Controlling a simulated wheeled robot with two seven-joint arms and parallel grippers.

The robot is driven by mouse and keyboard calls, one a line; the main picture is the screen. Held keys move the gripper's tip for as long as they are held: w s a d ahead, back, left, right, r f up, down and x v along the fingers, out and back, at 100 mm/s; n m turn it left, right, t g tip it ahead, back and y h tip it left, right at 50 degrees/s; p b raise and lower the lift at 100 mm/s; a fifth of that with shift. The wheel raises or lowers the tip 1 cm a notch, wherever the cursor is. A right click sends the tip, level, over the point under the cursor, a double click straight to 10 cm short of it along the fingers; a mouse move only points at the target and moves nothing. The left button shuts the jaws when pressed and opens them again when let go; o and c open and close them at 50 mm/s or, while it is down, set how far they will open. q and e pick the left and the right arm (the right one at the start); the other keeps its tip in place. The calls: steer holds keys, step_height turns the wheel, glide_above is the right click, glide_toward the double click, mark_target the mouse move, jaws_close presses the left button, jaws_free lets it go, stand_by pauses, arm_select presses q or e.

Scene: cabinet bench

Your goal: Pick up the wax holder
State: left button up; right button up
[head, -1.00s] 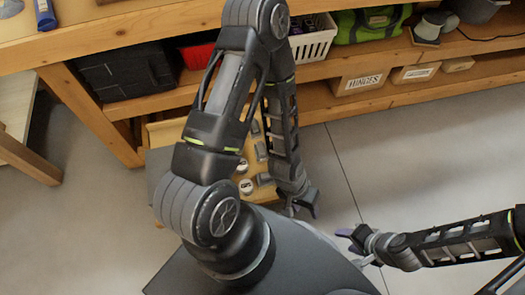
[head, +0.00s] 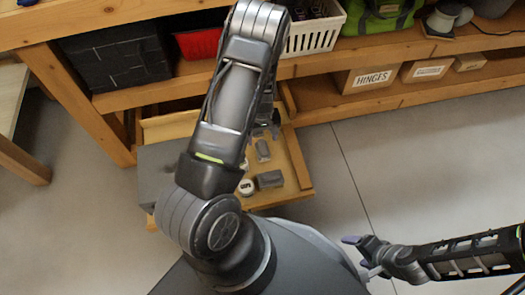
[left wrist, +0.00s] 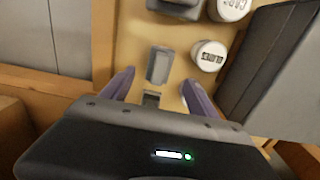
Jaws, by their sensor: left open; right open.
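Small items lie in an open wooden drawer (head: 300,172). A grey block (head: 262,150) and another grey block (head: 269,180) lie there near a white-topped round tin (head: 246,187). I cannot tell by sight which item is the wax holder. My left gripper (head: 268,131) is over the drawer, partly hidden by my arm. In the left wrist view its purple fingers (left wrist: 159,84) are open, with a small grey block (left wrist: 158,65) just beyond and between the tips. A labelled white tin (left wrist: 210,55) sits right of it. My right gripper (head: 366,257) is open and empty over the floor.
A second tin (left wrist: 230,8) and a grey item (left wrist: 178,8) lie further in the drawer. A dark grey box-like surface (left wrist: 285,60) is close on the right. Above the drawer is a shelf with a white basket (head: 315,32) and a hinges box (head: 362,78). Floor at right is clear.

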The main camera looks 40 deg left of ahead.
mark_target(263, 146)
arm_select(q)
steer(key=shift+f+b, duration=0.35)
steer(key=shift+f, duration=0.85)
step_height(263, 146, down, 5)
steer(key=b, duration=0.2)
steer(key=shift+f+b, duration=0.15)
steer(key=shift+b, duration=0.25)
steer(key=shift+c, duration=0.6)
jaws_close()
